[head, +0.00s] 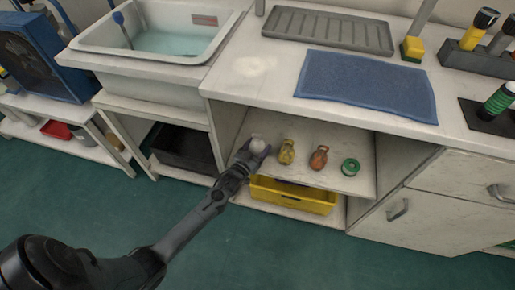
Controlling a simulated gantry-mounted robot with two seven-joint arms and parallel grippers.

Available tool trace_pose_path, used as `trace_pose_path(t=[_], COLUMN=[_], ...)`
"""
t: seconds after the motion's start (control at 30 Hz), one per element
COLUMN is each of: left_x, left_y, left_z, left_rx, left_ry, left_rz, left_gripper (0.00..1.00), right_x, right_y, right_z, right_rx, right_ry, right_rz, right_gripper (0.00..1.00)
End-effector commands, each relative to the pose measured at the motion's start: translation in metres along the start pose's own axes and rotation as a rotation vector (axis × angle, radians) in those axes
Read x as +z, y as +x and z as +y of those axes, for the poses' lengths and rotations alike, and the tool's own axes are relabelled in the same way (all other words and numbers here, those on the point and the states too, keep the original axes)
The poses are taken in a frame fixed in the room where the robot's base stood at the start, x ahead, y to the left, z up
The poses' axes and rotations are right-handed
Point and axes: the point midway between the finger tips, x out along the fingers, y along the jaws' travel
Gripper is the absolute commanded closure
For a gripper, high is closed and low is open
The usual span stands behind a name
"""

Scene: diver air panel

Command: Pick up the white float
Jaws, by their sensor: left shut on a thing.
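The white float (257,145) is a small pale rounded thing at the left end of the open shelf (335,181) under the counter. My left gripper (254,151) reaches in from the lower left and is shut on the white float. The fingers hide its lower part, and I cannot tell whether it still touches the shelf. My right gripper is not in view.
Right of the float on the shelf are a yellow float (287,152), an orange float (319,158) and a green ring-like thing (350,167). A yellow crate (293,197) sits below. The counter edge overhangs the shelf. Drawers (440,208) stand at right.

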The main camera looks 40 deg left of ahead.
Motion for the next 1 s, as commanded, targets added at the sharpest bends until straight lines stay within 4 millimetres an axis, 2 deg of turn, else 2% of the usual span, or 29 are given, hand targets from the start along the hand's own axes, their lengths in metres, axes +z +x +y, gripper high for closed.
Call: trace_pose_path(t=[0.13,0.27,0.5,0.7,0.83,1.0], left_x=[-0.004,-0.018,-0.061,-0.088,-0.098,-0.101], left_y=[0.0,0.0,0.0,0.0,0.0,0.0], left_z=[0.0,0.0,0.0,0.0,0.0,0.0], left_rx=[0.0,0.0,0.0,0.0,0.0,0.0], left_ry=[0.0,0.0,0.0,0.0,0.0,0.0], left_rz=[0.001,0.001,0.002,0.002,0.001,0.0], left_gripper=[0.7,0.7,0.7,0.7,0.7,0.7], right_x=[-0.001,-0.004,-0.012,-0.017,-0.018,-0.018], right_y=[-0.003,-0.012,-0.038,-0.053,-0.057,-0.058], right_z=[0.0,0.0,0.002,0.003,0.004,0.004], right_rx=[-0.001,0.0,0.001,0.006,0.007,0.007], right_ry=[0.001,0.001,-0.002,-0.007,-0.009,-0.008], right_rz=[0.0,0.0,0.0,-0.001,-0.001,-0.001], right_gripper=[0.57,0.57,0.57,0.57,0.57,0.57])
